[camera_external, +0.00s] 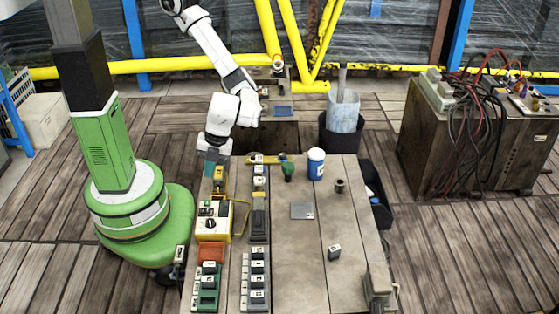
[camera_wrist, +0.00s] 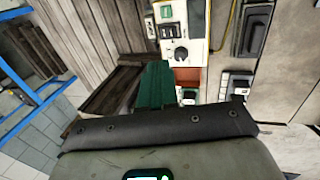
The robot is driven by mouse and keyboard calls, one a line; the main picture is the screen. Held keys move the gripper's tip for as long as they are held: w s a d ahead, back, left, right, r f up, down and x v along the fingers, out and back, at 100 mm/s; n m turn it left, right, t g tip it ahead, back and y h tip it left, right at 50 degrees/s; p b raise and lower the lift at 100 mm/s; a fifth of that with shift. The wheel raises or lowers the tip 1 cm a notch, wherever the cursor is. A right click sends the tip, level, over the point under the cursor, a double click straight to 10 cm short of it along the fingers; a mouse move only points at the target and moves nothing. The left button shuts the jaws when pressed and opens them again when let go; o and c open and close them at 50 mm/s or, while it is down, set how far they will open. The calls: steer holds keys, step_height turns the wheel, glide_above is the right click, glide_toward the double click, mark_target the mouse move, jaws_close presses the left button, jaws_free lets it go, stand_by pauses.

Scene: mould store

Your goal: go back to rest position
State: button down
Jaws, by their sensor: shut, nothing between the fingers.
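My gripper (camera_external: 209,171) points down above the back left part of the workbench (camera_external: 318,250). It is beside a yellow piece of equipment. In the wrist view my green fingers (camera_wrist: 155,86) are pressed together with nothing between them. The rest of my white arm reaches up and back from the gripper. No task object is held.
A yellow-and-white meter box (camera_external: 213,222), an orange-red block (camera_external: 211,252) and rows of small grey-white blocks (camera_external: 256,275) crowd the bench's left side. A blue-and-white can (camera_external: 316,164), green item (camera_external: 288,171) and grey plate (camera_external: 302,211) stand farther right. A cable-covered cabinet (camera_external: 470,140) is right.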

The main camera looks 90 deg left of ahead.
stand_by(0.3)
steer(key=w+a+f+n+t+h, duration=0.1)
steer(key=w+a+f+n, duration=0.25)
steer(key=a, duration=0.25)
steer(key=w+a+f+n+t+h, duration=0.1)
steer(key=w+a+f+n+h, duration=0.2)
steer(key=a, duration=0.4)
steer(key=w+a+f+n, duration=0.2)
steer(key=w+a+n, duration=0.2)
steer(key=a, duration=0.2)
steer(key=s+a+f+n+y, duration=0.1)
steer(key=a+n, duration=0.1)
steer(key=a, duration=0.5)
steer(key=s+a+f+n+t+y, duration=0.1)
steer(key=a+n, duration=0.1)
steer(key=a, duration=0.5)
steer(key=s+a+f+n+t+y, duration=0.1)
steer(key=a+f+n, duration=0.1)
steer(key=a, duration=0.6)
steer(key=shift+s+n+y, duration=0.25)
steer(key=shift+n+y, duration=0.15)
steer(key=shift+n, duration=0.05)
steer(key=c, duration=1.8)
jaws_free()
steer(key=shift+d, duration=0.1)
steer(key=shift+c, duration=0.2)
